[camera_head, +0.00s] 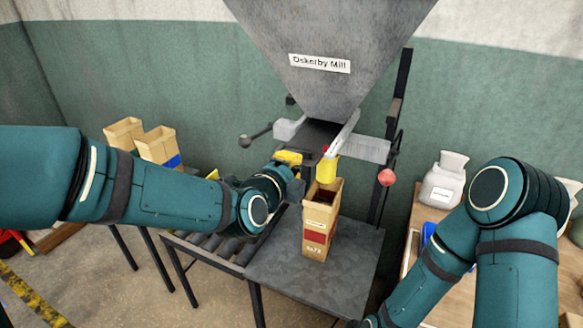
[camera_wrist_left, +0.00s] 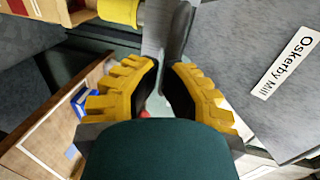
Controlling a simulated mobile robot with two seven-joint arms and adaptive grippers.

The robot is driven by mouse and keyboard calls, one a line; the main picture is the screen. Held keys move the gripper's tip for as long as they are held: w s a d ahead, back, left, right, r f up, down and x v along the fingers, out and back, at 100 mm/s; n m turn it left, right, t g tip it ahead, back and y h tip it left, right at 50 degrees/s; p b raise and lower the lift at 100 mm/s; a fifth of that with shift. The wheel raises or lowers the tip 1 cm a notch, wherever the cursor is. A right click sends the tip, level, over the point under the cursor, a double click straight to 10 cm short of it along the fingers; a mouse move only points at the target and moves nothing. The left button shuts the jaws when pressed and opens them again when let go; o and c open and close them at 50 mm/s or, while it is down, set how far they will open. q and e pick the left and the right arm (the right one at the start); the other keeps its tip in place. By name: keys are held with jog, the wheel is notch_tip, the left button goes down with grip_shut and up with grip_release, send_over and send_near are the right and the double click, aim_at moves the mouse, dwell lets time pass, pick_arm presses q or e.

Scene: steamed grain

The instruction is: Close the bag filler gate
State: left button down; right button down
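The grey bag filler hopper (camera_head: 325,45), labelled Oskerby Mill, narrows to a dark outlet with a yellow spout (camera_head: 327,171). A pale slanted bar (camera_head: 344,132) and grey side brackets sit at the outlet. A brown paper bag (camera_head: 316,243) stands upright and open below the spout. My left gripper (camera_head: 290,160) is just left of the spout. In the left wrist view, its yellow fingers (camera_wrist_left: 164,65) are apart, with a grey metal strip (camera_wrist_left: 165,28) just beyond the tips. I cannot tell whether they touch it. My right gripper is out of view.
A black ball (camera_head: 244,141) is on a rod left of the outlet and a red ball (camera_head: 387,177) is to its right. The bag stands on a grey table (camera_head: 280,285) beside rollers. More bags (camera_head: 158,146) stand left; a white sack (camera_head: 444,183) is right.

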pick_arm(q)
jog(key=x, duration=0.2)
jog(key=r+x, duration=0.1)
jog(key=x, duration=0.1)
jog(key=shift+w+d+f+p, duration=0.1)
jog(key=shift+w+d+p, duration=0.05)
jog(key=shift+w+p, duration=0.2)
